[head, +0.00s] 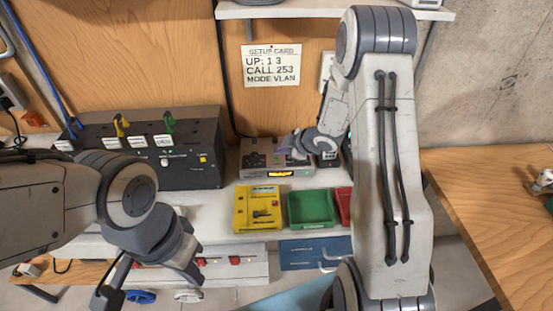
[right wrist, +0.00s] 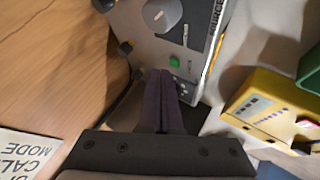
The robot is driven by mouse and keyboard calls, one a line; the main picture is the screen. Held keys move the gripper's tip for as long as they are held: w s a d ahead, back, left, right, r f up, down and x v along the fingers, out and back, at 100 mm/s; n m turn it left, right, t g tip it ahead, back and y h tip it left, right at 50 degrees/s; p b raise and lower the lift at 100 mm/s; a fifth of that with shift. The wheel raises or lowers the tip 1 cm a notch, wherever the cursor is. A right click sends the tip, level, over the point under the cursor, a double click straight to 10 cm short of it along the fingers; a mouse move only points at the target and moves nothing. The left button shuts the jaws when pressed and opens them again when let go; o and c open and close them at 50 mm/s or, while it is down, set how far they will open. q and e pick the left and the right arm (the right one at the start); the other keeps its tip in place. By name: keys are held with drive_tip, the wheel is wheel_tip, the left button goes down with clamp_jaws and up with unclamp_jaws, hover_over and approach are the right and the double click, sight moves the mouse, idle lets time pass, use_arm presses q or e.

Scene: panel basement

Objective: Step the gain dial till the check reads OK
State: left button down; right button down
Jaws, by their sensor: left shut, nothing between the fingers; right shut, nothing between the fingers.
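The grey instrument box (head: 250,158) stands on the bench below the setup card, with a small lit orange display (head: 280,173) too small to read. In the right wrist view its panel (right wrist: 145,45) shows a large round grey dial (right wrist: 160,14), a green button (right wrist: 174,61) and small buttons. I cannot tell which control is the gain dial. My right gripper (head: 284,149) is shut and empty over the box; its dark fingertips (right wrist: 160,76) are beside the green button, contact unclear. My left gripper (head: 148,280) is shut and empty, low at the front left, away from the box.
A black box (head: 190,145) with coloured cable plugs stands at left. A yellow box (head: 245,222), a green tray (head: 311,221) and a red bin (head: 344,203) sit in front. A wooden table (head: 490,190) is at right.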

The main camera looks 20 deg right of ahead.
sight(279, 161)
drive_tip(key=shift+f, duration=0.35)
drive_tip(key=shift+f+b, duration=0.35)
drive_tip(key=shift+b, duration=0.15)
idle(0.3)
idle(0.4)
drive_tip(key=shift+r+p, duration=0.8)
drive_tip(key=shift+p, duration=0.05)
wheel_tip(279, 161, up, 5)
drive_tip(key=p, duration=0.4)
drive_tip(key=shift+p, duration=0.4)
